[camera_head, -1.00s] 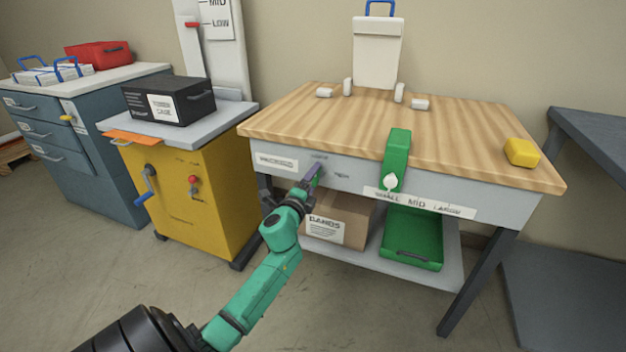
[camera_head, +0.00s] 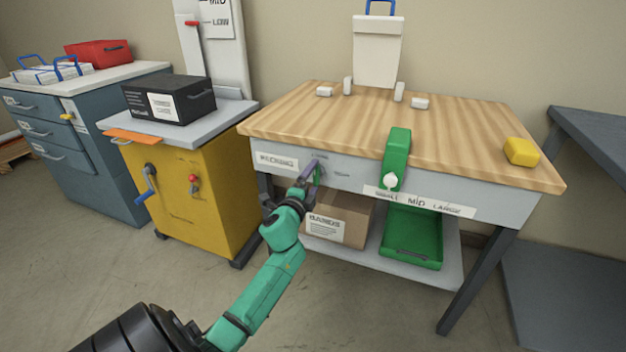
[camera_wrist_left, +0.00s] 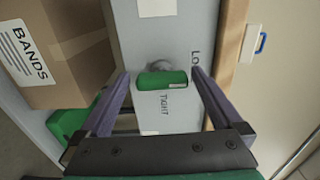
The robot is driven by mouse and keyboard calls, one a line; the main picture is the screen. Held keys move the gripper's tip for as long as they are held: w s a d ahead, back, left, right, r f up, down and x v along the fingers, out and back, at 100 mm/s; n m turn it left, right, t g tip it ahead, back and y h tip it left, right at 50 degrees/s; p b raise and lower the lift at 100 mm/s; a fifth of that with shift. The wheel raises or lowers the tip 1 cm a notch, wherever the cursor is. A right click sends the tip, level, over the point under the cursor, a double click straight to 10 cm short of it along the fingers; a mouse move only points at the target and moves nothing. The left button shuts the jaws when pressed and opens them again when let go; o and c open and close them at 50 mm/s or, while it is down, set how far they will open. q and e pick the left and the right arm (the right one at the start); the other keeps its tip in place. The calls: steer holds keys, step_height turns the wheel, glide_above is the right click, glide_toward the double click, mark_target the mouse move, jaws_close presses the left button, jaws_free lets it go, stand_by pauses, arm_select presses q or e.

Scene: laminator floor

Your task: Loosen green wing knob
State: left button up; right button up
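The green wing knob (camera_wrist_left: 162,79) is on the grey front panel of the wooden-topped bench, between the printed words "TIGHT" and "LO…", the latter partly hidden. In the left wrist view it lies lengthwise across the gap between my fingers. My left gripper (camera_wrist_left: 160,75) is open, with one purple finger beyond each end of the knob and a small gap at each side. In the head view my left gripper (camera_head: 313,172) is at the panel's left part and mostly covers the knob. My right gripper is not in view.
A cardboard box (camera_head: 340,215) and green tray (camera_head: 412,250) sit on the lower shelf. A green slider (camera_head: 397,150) hangs over the bench's front edge (camera_head: 450,172). A yellow cabinet (camera_head: 190,205) stands left of my arm. A yellow block (camera_head: 521,152) lies on the benchtop.

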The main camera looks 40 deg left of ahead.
arm_select(q)
steer(key=v, duration=1.4)
steer(key=shift+s+p, duration=0.25)
steer(key=shift+p, duration=0.1)
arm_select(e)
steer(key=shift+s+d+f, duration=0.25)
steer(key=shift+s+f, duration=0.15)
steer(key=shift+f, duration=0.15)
arm_select(q)
steer(key=shift+d, duration=0.15)
